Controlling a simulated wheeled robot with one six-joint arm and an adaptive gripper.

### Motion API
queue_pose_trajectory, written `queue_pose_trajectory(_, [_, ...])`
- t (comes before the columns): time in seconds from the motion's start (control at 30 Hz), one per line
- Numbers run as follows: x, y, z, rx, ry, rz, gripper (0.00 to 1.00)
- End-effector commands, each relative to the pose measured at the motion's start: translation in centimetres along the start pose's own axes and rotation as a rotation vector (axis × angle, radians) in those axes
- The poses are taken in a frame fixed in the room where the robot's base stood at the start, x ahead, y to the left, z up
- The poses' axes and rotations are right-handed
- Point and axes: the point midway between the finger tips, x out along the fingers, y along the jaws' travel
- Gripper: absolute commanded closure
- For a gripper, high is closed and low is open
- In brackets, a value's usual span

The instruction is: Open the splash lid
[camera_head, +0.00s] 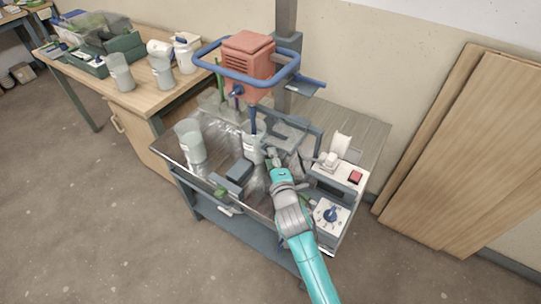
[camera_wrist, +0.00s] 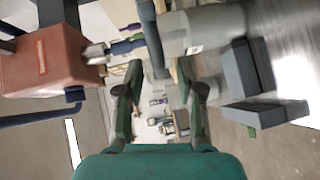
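The mixer has a red motor head (camera_head: 248,62) with a blue ring handle. Its blue shaft (camera_head: 253,118) runs down to a pale bucket (camera_head: 252,150) on the cart. A dark grey flat piece (camera_head: 290,130) lies beside the bucket's top; I cannot tell surely whether it is the splash lid.
A control box with a blue knob (camera_head: 331,214) and a red switch (camera_head: 355,177) stand on the cart's right side. Another pale bucket (camera_head: 190,143) and a dark block (camera_head: 238,172) are at left. A wooden bench (camera_head: 150,97) holds more containers. Boards (camera_head: 470,150) lean against the wall.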

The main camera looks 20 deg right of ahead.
Motion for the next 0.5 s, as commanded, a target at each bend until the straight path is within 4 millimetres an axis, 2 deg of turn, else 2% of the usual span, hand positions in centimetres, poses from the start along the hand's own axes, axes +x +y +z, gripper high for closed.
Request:
queue_pose_trajectory(0.3, [-6.2, -0.2, 0.0, 0.0, 0.001, -0.003, 0.63])
queue_pose_trajectory(0.5, [-8.8, -0.2, 0.0, 0.0, 0.001, -0.003, 0.63])
